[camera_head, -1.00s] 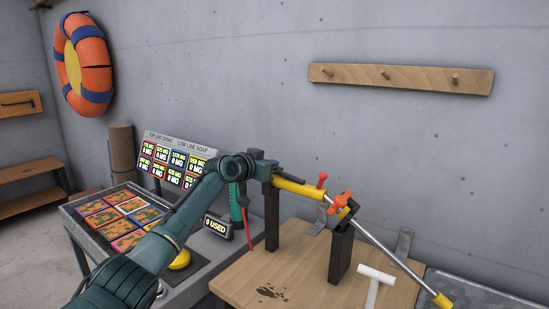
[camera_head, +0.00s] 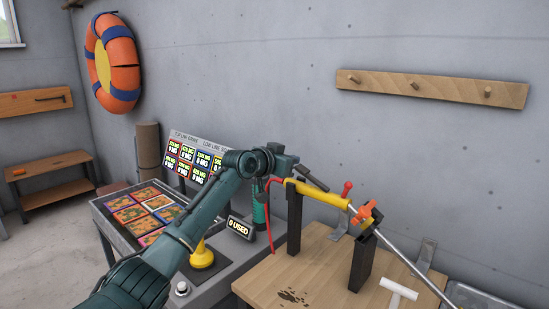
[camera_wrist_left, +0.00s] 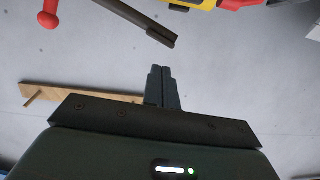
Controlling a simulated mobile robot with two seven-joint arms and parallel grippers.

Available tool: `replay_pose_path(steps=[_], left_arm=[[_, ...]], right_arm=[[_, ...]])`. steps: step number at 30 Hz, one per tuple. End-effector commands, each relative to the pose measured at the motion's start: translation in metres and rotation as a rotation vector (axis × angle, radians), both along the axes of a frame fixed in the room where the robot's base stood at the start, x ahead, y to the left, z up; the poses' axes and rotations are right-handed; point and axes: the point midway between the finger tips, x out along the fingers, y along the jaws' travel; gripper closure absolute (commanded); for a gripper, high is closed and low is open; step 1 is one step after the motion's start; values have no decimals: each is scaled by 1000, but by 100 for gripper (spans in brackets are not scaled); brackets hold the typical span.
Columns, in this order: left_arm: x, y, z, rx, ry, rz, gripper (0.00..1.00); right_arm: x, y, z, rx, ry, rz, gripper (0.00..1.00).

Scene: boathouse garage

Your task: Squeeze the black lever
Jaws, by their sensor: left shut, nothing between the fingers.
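The black lever (camera_head: 312,174) is a dark bar sticking out above the yellow tube (camera_head: 322,193) of a tool held on two black posts. It also shows in the left wrist view (camera_wrist_left: 138,22), above and a little left of my fingertips. My left gripper (camera_head: 296,162) is near the tube's left end, beside the lever. In the wrist view the left fingers (camera_wrist_left: 161,72) are together and empty, with a visible gap to the lever. My right gripper is not in view.
A red knob (camera_head: 346,188) and an orange clamp (camera_head: 366,213) sit along the tool. The posts stand on a wooden bench (camera_head: 325,270) with a white T-shaped piece (camera_head: 399,291). The wall is behind.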

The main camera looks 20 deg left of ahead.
Motion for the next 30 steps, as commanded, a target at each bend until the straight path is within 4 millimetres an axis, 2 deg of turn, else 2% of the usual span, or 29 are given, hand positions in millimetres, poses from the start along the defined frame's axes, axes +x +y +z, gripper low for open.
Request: replay_pose_path(steps=[9, 14, 19, 30], left_arm=[[-46, 15, 11, 0, -4, -1, 100], [-61, 20, 16, -2, -4, -1, 100], [-67, 21, 18, -2, -4, -1, 100], [-68, 21, 19, -2, -4, -1, 100]], right_arm=[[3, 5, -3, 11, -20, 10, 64], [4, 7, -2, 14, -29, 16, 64], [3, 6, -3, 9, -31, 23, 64], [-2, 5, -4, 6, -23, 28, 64]])
